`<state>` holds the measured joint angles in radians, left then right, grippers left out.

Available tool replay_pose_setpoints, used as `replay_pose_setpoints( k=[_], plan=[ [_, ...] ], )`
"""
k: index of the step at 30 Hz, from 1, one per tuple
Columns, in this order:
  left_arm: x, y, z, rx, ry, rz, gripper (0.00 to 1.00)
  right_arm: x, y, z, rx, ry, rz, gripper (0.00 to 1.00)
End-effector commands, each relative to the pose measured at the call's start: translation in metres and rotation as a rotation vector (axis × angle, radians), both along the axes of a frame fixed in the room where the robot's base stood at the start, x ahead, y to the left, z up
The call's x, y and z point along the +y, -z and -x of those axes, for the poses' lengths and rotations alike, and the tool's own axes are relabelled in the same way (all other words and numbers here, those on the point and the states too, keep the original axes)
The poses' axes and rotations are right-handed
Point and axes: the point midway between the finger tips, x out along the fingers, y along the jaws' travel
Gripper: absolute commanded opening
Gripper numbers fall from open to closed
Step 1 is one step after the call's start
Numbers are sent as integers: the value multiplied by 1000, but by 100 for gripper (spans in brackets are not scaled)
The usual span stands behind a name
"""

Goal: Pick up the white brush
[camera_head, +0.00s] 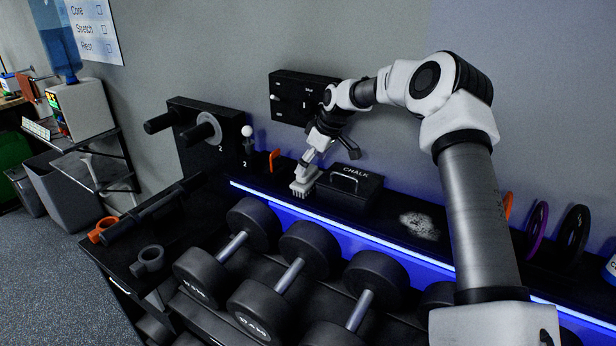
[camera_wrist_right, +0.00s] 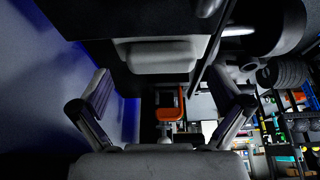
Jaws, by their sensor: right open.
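The white brush (camera_head: 304,181) stands on the black shelf just left of the black chalk box, its bristles towards the shelf. My right gripper (camera_head: 331,150) is above and right of it, close to it, with its fingers apart. The gripper partly overlaps the brush's upper part, so I cannot tell whether they touch. In the right wrist view a pale block (camera_wrist_right: 158,56), which looks like the brush, lies ahead of the spread fingers (camera_wrist_right: 160,105). Nothing is held between the fingers. My left gripper is out of view.
The chalk box (camera_head: 350,187) stands right beside the brush. A small orange piece (camera_head: 274,160) and a white-balled object (camera_head: 247,132) are to its left. Dumbbells (camera_head: 310,246) fill the rack in front. A black wall panel (camera_head: 295,98) is behind. Chalk dust marks the shelf at right.

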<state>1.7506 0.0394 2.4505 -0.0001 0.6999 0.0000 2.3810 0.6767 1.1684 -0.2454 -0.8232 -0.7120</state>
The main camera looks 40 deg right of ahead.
Motion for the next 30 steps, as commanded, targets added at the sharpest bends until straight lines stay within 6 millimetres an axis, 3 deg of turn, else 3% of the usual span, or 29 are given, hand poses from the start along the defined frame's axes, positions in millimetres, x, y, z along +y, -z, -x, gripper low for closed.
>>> replay_pose_setpoints(
  k=[3, 10, 15, 25, 30],
  plan=[
    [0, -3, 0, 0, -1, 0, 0, 1, 17, -4, 5, 1, -1, 100],
    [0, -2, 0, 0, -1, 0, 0, 1, 20, -5, 2, 2, -3, 100],
    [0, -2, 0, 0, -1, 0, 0, 1, 20, -5, 2, 2, -3, 42],
    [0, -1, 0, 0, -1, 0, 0, 2, 20, -4, 3, 2, -2, 41],
    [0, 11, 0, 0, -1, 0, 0, 5, 14, -4, -1, 1, -2, 41]
  ],
)
